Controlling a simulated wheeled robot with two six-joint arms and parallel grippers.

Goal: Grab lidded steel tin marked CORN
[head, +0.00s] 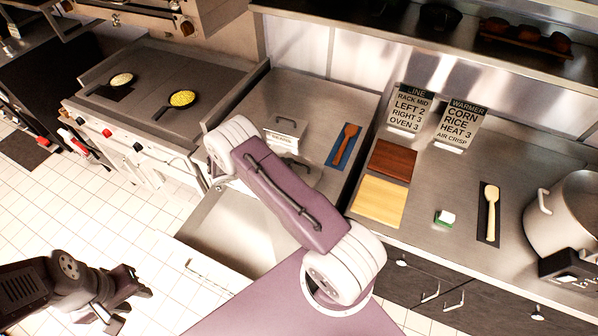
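A lidded steel tin (286,127) with a bar handle and a pale label sits in the steel counter, just above my purple arm link. Its label is too small to read, so I cannot tell if it says CORN. A dark shape below it is partly hidden by that link, and I cannot tell what it is. My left gripper (128,299) is low at the left, over the tiled floor, empty with its fingers apart, well away from the tin.
A blue mat (337,158) with a brown spoon lies right of the tin. Two boards, a small green-and-white block (445,217), a black mat with a pale spoon and a large pot (568,212) stand farther right. A WARMER sign (462,124) names CORN. Pans sit on the left stove.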

